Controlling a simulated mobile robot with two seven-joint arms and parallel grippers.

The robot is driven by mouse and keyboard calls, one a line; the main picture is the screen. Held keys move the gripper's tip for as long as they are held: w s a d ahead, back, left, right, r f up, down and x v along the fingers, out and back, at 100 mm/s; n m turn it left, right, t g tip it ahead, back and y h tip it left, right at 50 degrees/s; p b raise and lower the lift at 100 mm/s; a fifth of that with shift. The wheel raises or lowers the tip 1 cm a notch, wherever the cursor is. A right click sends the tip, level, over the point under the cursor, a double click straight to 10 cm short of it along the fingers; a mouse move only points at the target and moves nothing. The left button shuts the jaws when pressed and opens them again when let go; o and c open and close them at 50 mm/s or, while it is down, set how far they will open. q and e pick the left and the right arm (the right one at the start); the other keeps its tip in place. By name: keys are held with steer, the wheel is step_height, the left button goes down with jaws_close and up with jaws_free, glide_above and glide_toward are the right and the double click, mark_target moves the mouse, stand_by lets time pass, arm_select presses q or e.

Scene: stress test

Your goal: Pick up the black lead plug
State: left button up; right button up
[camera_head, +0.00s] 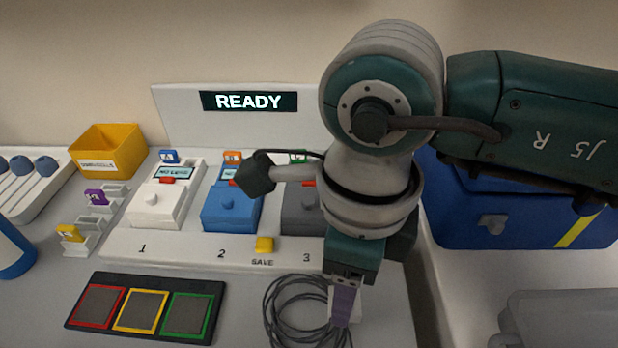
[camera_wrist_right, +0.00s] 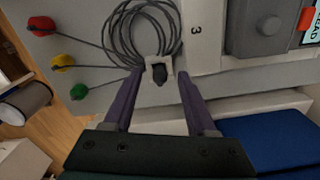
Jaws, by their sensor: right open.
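The black lead plug (camera_wrist_right: 160,74) sits upright in a small white holder (camera_wrist_right: 149,63) in the right wrist view, beside a coil of grey cable (camera_wrist_right: 121,38). My right gripper (camera_wrist_right: 159,80) is open, with one purple finger on each side of the plug. Its fingers look clear of the plug; I cannot tell their height over it. In the head view my right gripper (camera_head: 343,310) points down beside the cable coil (camera_head: 290,312) and hides the plug. My left gripper is not in view.
Red (camera_wrist_right: 42,26), yellow (camera_wrist_right: 63,62) and green (camera_wrist_right: 78,91) lead ends lie left of the coil in the wrist view. The head view shows a station with white, blue (camera_head: 230,208) and grey modules, a colour pad (camera_head: 148,278) and a blue case (camera_head: 470,215).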

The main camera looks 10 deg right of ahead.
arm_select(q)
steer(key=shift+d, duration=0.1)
arm_select(e)
jaws_close()
steer(key=shift+r, duration=0.15)
stand_by(0.5)
